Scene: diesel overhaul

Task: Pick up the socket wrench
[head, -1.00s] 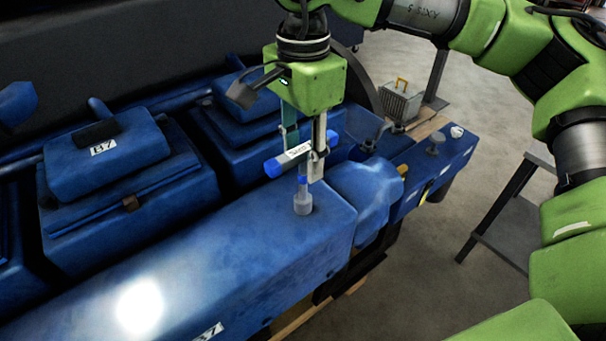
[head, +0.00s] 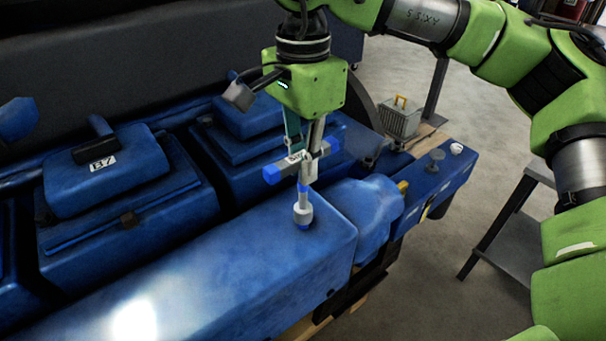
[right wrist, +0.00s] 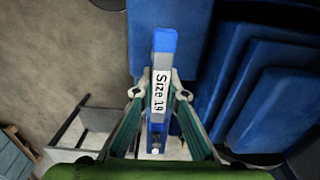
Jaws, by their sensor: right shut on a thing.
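My right gripper (head: 307,163) points down and is shut on the middle of the handle. In the right wrist view the handle (right wrist: 164,42) reads "Size 19" and lies between the fingertips (right wrist: 159,98). My left gripper is not in view.
The long blue engine cover (head: 200,270) fills the lower left. A blue block labelled B7 (head: 105,165) stands at left. A grey basket with a yellow handle (head: 400,118) is behind at right. A grey stand (head: 510,240) stands on open floor at right.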

